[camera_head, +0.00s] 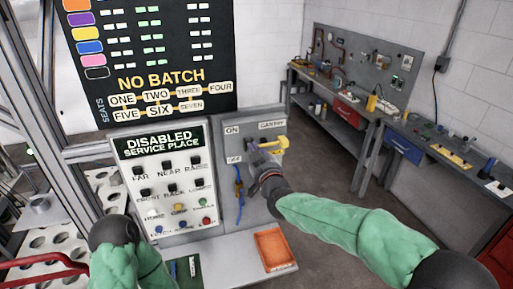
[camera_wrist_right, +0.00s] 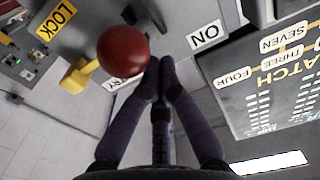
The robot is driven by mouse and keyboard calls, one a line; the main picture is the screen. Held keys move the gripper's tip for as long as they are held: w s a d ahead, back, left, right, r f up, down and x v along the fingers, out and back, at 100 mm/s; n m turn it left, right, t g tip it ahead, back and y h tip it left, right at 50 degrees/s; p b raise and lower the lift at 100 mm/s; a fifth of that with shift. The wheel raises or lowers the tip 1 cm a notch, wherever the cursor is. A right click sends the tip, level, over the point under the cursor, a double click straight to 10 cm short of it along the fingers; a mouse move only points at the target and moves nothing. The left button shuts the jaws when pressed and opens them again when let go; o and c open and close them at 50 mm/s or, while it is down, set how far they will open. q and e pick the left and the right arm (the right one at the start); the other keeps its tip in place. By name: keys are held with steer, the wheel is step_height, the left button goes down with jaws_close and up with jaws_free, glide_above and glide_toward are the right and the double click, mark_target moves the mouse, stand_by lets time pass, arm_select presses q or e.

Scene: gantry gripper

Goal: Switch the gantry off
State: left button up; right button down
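The grey gantry switch panel (camera_head: 233,139) carries ON and GANTRY labels at its top and a lower label, apparently OFF, partly beside my gripper. A yellow lock piece (camera_head: 271,145) sticks out at its right side; it also shows in the right wrist view (camera_wrist_right: 83,76), near a LOCK label. A round red knob (camera_wrist_right: 123,50) is in the right wrist view, close beside my fingertips; the ON label (camera_wrist_right: 204,36) is on their other side. My right gripper (camera_head: 255,147) is in front of the panel, its fingertips together (camera_wrist_right: 160,65), with nothing seen between them. My left gripper is out of view.
A button panel (camera_head: 165,147) headed DISABLED SERVICE PLACE stands left of the switch panel, below a black batch board (camera_head: 160,55). An orange tray (camera_head: 275,249) lies on the ledge below. Workbenches (camera_head: 345,95) stand at the back right. Floor between is clear.

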steer(key=shift+s+d+r, duration=0.1)
steer(key=shift+s, duration=0.05)
steer(key=shift+s+d+r, duration=0.25)
steer(key=shift+s+r, duration=0.2)
steer(key=shift+s, duration=0.3)
steer(key=v, duration=0.7)
steer(key=shift+b, duration=0.45)
